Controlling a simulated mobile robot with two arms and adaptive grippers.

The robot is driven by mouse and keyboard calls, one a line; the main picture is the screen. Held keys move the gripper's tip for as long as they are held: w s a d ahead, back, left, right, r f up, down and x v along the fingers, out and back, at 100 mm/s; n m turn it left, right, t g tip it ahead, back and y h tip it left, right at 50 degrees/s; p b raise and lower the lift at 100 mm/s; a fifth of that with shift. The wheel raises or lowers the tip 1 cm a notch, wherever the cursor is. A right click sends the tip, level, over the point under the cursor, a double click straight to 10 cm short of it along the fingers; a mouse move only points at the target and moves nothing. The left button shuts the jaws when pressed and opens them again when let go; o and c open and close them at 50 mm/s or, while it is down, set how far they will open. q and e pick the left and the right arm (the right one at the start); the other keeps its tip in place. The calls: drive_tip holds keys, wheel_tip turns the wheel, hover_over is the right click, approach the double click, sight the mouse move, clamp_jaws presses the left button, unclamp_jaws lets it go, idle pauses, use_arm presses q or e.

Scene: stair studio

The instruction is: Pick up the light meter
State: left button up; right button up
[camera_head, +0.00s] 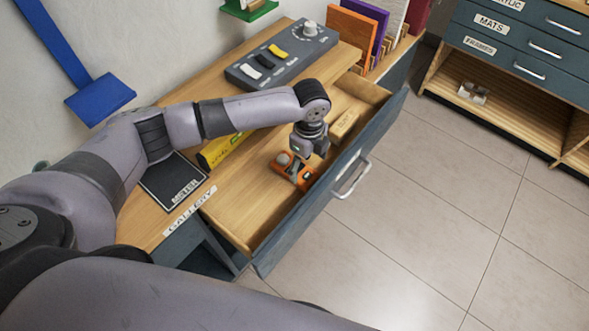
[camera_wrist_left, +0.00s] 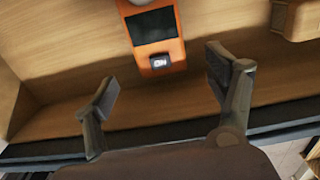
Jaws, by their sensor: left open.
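The light meter (camera_head: 282,160) is an orange device with a pale dome, lying in the open wooden drawer (camera_head: 245,212). In the left wrist view the light meter (camera_wrist_left: 167,57) shows its dark screen and a small pale button, with the dome cut off at the top edge. My left gripper (camera_head: 299,174) reaches down into the drawer over the light meter and partly hides it. In the wrist view the left gripper (camera_wrist_left: 165,82) is open, its fingers spread to either side of the meter's near end, with nothing held. My right gripper is not in view.
A wooden block (camera_head: 345,122) lies farther back in the drawer. The drawer front (camera_head: 320,187) with its handle borders the drawer. On the counter are a yellow item (camera_head: 222,149), a black pad labelled METER (camera_head: 172,186) and a grey switch panel (camera_head: 284,57).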

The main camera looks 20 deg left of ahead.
sight(306, 174)
use_arm(q)
drive_tip(key=shift+f, duration=2.85)
drive_tip(key=shift+c, duration=0.5)
drive_tip(key=c, duration=1.2)
